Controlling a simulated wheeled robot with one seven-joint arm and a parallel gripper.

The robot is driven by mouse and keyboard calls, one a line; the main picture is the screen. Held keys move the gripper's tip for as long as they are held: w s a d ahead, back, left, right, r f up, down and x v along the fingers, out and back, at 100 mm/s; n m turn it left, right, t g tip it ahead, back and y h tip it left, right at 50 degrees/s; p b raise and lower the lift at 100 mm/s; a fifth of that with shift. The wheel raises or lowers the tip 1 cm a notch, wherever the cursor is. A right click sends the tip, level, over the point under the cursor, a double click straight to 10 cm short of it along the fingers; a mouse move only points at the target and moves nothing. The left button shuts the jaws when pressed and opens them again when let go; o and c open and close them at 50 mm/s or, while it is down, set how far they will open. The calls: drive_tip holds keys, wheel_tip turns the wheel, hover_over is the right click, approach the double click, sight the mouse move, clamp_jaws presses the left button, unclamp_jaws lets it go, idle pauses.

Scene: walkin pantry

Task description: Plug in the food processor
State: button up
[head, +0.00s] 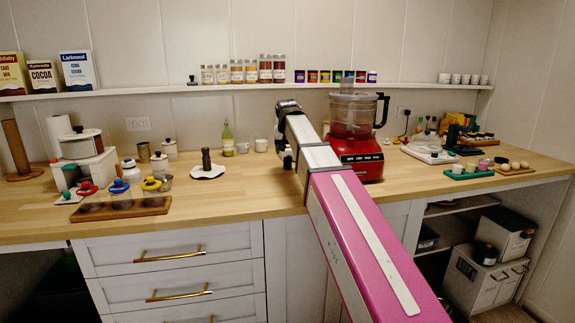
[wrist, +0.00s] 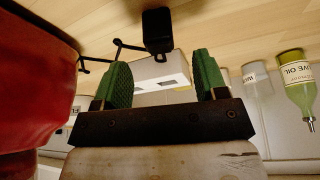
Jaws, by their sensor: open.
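The red food processor (head: 357,155), with a clear bowl, stands upright on the wooden counter, right of my arm. Its red side fills the left of the wrist view (wrist: 35,75). A black plug (wrist: 157,30) with a thin black cord (wrist: 125,46) lies on the counter in the wrist view, beyond my fingertips and apart from them. My gripper (wrist: 160,64) is open, its two green fingers apart with nothing held. Between them, farther off, is a white block with dark slots (wrist: 163,80), seemingly a socket.
An olive oil bottle (head: 228,141), also in the wrist view (wrist: 296,82), and cups stand left of my arm. Wall outlets show left (head: 138,124) and right (head: 403,112). A wooden tray (head: 120,210) and jars crowd the left counter. The front counter beside my arm is clear.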

sight(287, 158)
drive_tip(key=x, duration=0.3)
drive_tip(key=shift+w+f, duration=0.15)
drive_tip(key=shift+f, duration=0.05)
drive_tip(key=shift+c, duration=0.3)
drive_tip(key=c, duration=1)
drive_tip(key=shift+o, duration=0.2)
